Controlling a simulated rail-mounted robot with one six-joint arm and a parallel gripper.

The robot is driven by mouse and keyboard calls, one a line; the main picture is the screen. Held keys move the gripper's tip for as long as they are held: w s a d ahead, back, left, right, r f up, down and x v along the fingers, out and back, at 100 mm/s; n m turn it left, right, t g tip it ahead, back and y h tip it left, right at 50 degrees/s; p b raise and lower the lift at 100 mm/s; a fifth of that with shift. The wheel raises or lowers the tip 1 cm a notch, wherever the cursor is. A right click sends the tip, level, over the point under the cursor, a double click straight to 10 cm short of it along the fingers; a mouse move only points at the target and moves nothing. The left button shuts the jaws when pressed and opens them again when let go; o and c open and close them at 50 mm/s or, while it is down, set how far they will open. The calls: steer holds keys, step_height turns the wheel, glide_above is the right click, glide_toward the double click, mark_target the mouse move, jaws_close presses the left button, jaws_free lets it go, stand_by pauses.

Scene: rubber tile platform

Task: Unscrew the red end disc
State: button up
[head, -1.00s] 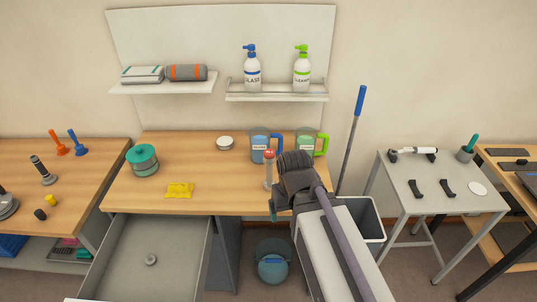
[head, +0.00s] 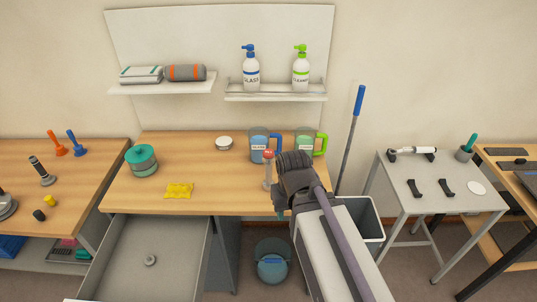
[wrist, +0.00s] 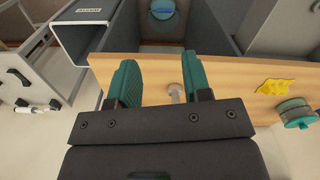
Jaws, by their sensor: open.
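The red end disc (head: 268,154) sits on top of a pale upright post (head: 268,175) near the front edge of the wooden workbench (head: 225,205). In the wrist view, part of the pale post (wrist: 176,94) shows between my fingers, but the red disc cannot be made out. My gripper (wrist: 160,65) is open and empty, with its two teal fingers spread apart. In the head view my gripper (head: 276,206) is just right of and in front of the post, and the arm hides most of it.
Blue (head: 259,145) and green (head: 304,142) jugs stand behind my gripper. A yellow cloth (head: 178,190) and teal-lidded jar (head: 141,160) lie to the left. An open drawer (head: 205,265), a teal bucket (head: 272,265) and a grey bin (head: 372,225) are below.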

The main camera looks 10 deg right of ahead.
steer(key=shift+o, duration=1.4)
step_height(320, 180, up, 6)
steer(key=p, duration=0.6)
glide_above(269, 152)
steer(key=shift+w+a+m, duration=0.1)
steer(key=shift+w+m, duration=0.15)
steer(key=shift+m, duration=0.05)
steer(key=shift+s+f, duration=0.1)
steer(key=shift+s, duration=0.1)
steer(key=shift+f+b, duration=0.35)
steer(key=shift+b, duration=0.1)
step_height(269, 152, down, 5)
steer(key=b, duration=0.5)
steer(key=shift+r+m+p, duration=0.4)
steer(key=shift+r+p, duration=0.3)
steer(key=shift+f+b, duration=1)
